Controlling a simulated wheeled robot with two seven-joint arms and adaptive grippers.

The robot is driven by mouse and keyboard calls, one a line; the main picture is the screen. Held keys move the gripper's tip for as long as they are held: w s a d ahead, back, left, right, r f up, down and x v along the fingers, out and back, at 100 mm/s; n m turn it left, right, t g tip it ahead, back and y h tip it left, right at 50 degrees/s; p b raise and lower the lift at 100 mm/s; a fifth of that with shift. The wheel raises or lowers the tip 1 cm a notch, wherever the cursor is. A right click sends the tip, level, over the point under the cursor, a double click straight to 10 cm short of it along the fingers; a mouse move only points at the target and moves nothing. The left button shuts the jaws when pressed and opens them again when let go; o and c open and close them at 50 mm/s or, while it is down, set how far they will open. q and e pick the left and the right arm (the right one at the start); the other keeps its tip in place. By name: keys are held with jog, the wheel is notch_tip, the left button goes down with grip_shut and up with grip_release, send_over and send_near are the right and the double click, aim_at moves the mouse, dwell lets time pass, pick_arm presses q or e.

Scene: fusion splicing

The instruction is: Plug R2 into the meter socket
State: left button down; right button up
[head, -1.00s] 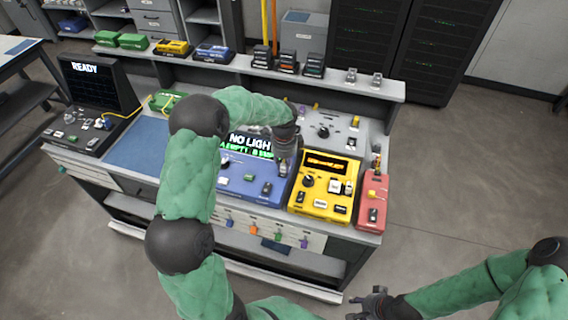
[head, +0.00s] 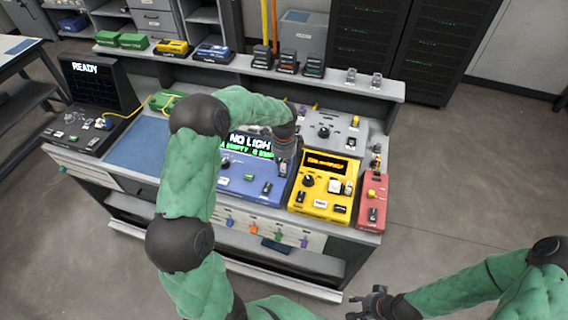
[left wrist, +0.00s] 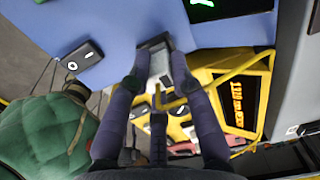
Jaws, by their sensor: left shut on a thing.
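My left gripper (head: 284,170) is low over the right side of the blue unit, beside the yellow unit. In the left wrist view its fingers (left wrist: 158,72) are closed on a small grey-white plug (left wrist: 160,66), with a yellow lead by the fingers. The plug's label is not readable, and its front end is against or close to a dark socket on the blue face; I cannot tell whether it is seated. The blue unit (head: 238,184) reads "NO LIGHT". The yellow unit (head: 319,208) has an orange-lit display. My right gripper (head: 372,304) is low at the bottom, away from the bench; its opening is unclear.
A red unit (head: 373,206) stands right of the yellow one, and a grey unit (head: 338,132) behind. A black "READY" unit (head: 95,88) and blue mat (head: 137,145) are at left. A shelf (head: 330,82) with several small modules runs along the back.

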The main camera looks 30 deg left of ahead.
pick_arm(q)
jog(key=shift+f, duration=0.55)
jog(key=c, duration=1)
grip_release()
notch_tip(320, 180, up, 12)
jog(key=shift+r, duration=0.1)
